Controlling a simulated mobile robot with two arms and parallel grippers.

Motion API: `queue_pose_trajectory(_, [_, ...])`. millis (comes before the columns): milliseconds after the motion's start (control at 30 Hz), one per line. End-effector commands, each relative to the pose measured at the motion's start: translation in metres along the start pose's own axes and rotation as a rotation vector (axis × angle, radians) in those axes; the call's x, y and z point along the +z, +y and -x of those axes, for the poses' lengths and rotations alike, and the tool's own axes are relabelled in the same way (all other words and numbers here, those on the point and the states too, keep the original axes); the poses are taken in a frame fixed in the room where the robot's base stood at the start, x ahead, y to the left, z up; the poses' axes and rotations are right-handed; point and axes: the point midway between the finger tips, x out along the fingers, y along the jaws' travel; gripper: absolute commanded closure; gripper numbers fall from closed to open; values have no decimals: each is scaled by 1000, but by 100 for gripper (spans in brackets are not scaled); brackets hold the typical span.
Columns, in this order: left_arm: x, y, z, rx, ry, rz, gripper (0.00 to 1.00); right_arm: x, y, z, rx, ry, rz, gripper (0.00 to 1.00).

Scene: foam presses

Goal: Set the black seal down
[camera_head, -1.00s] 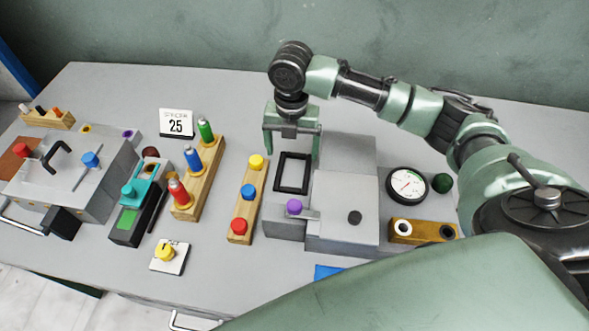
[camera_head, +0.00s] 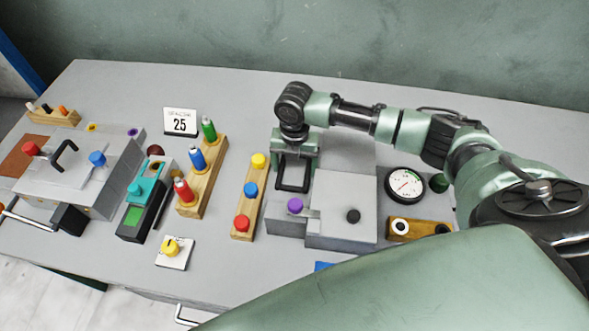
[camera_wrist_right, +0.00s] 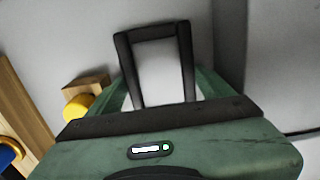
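The near end of the frame is hidden behind the gripper body in the wrist view. Whether the seal rests fully on the surface I cannot tell. My left gripper is not in view.
A purple knob (camera_head: 295,205) and dark knob (camera_head: 353,216) sit on the press. A wooden rack (camera_head: 245,212) with yellow, blue and red pegs stands close on the left. A dial gauge (camera_head: 405,185) is on the right. The table behind is clear.

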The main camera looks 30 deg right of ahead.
Motion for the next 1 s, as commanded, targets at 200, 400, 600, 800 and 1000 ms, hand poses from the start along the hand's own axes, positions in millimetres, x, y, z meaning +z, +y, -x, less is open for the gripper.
queue_pose_trajectory(200, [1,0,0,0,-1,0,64,0,0,1,0,0,0,66])
queue_pose_trajectory(400, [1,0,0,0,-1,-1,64,0,0,2,0,-1,0,66])
queue_pose_trajectory(600, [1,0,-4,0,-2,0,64,1,0,16,2,-3,-1,66])
queue_pose_trajectory(800, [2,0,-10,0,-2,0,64,2,1,50,3,-4,0,66])
queue_pose_trajectory(1000, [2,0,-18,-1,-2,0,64,2,1,95,5,-5,1,66])
